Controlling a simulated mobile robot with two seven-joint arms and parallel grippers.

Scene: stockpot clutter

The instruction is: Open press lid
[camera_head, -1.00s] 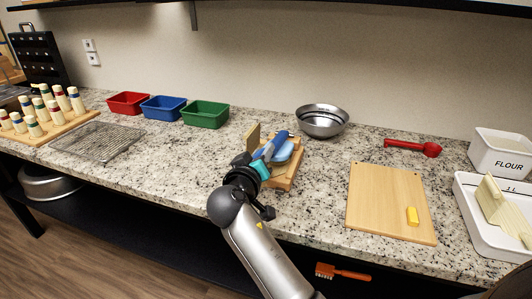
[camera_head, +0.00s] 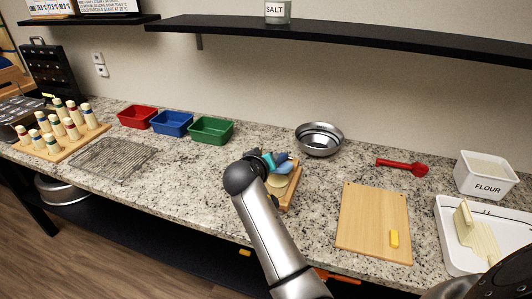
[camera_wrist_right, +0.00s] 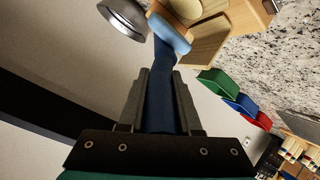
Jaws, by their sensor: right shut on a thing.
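The press stands on the counter in the middle of the head view, a wooden base (camera_head: 294,186) with a pale round disc (camera_head: 277,181) and blue parts (camera_head: 282,163). My right gripper (camera_head: 262,161) is at its upper left side, partly hidden by my arm. In the right wrist view my right gripper (camera_wrist_right: 163,80) is shut on the dark blue handle (camera_wrist_right: 160,105). A light blue piece (camera_wrist_right: 169,33) joins the handle's far end, beside the wood (camera_wrist_right: 205,40) and the round disc (camera_wrist_right: 186,8). The lid's exact angle is hard to tell. My left gripper is not in view.
A steel bowl (camera_head: 319,138) stands behind the press, a green bin (camera_head: 211,129) to its left. A dark shelf (camera_head: 350,37) hangs above. Some counter around the press is clear.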

